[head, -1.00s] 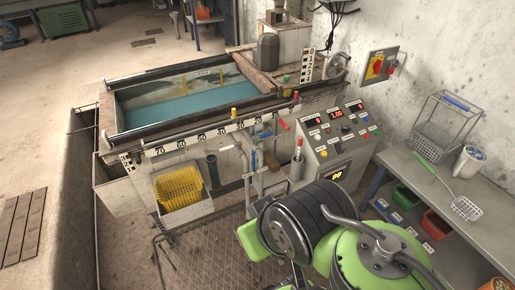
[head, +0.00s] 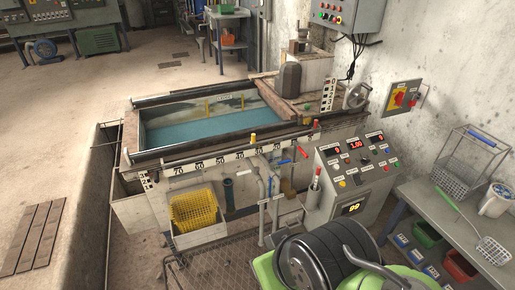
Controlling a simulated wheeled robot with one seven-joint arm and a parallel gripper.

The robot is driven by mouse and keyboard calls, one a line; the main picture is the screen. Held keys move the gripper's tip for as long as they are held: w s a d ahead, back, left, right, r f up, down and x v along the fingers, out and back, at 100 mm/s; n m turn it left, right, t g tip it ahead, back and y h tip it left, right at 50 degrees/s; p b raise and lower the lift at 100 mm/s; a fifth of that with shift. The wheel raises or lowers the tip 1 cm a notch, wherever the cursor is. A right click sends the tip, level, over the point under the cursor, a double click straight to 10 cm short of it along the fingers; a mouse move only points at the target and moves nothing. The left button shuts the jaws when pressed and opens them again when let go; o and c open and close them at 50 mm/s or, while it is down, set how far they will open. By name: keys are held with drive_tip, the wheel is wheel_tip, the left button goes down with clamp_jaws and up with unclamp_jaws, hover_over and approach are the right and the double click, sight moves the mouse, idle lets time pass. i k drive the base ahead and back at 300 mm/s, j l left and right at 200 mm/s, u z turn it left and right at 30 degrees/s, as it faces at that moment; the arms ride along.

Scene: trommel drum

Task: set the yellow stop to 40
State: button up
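The yellow stop (head: 253,138) is a small upright block on the front rail of the water tank. Below it runs a white number scale (head: 220,159), with 70 at its left end and the values falling to the right. The stop stands right of the scale's middle, seemingly between the 40 and 30 marks; the small digits are hard to read. A red stop (head: 316,123) sits farther right on the same rail. Green and black links of my arm fill the bottom right. My gripper is out of view.
A control panel (head: 350,165) with displays and buttons stands right of the tank. Red (head: 303,152) and blue-handled levers hang below the rail. A yellow basket (head: 193,208) is below the scale's left part. A grey bench (head: 460,210) with bins is at right.

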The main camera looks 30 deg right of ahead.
sight(253, 144)
drive_tip(key=i+l+u, duration=0.15)
drive_tip(key=i+l, duration=0.15)
drive_tip(key=i+l+u, duration=0.2)
drive_tip(key=l, duration=0.25)
drive_tip(key=i+l+u, duration=0.15)
drive_tip(key=i+l, duration=0.25)
drive_tip(key=i+l+u, duration=0.2)
drive_tip(key=l, duration=0.3)
